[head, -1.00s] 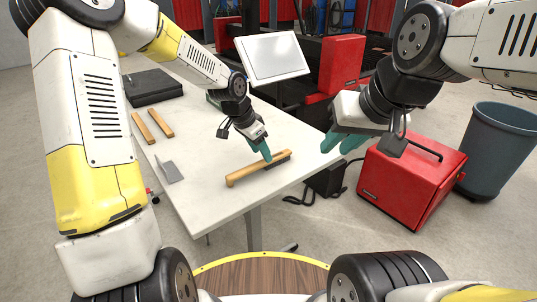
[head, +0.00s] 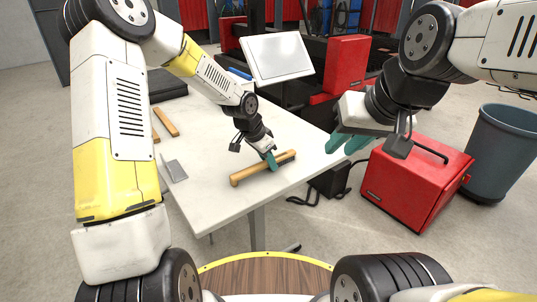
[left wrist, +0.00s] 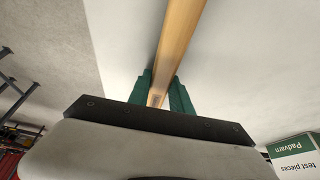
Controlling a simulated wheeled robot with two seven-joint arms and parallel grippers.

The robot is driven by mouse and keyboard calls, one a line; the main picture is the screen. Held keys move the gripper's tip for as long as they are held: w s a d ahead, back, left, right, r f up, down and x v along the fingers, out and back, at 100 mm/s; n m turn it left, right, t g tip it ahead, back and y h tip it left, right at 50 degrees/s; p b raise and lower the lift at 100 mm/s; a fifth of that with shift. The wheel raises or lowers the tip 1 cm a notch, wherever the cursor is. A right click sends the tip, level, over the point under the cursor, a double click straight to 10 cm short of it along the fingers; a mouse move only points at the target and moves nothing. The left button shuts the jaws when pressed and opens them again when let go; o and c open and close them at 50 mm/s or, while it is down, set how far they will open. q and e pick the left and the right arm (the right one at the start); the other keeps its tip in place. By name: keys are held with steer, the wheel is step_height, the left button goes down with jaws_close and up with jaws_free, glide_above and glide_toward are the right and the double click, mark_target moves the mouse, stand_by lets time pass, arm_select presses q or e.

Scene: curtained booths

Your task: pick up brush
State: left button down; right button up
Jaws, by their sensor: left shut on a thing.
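A grey metal scraper (head: 176,170) and wooden-handled pieces (head: 166,122) lie at the table's left. A black case (head: 167,86) is at the back. A screen (head: 276,57) stands behind the table. A red box (head: 410,190) and a grey bin (head: 503,150) stand on the floor at right.

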arm_select(q)
steer(key=shift+r, duration=0.1)
steer(key=shift+r, duration=0.55)
step_height(320, 180, up, 2)
steer(key=shift+s+r, duration=0.2)
steer(key=shift+s, duration=0.4)
steer(key=s+d+r, duration=0.1)
steer(key=s, duration=1.3)
steer(key=shift+s+d+r, duration=0.15)
steer(key=shift+s, duration=0.25)
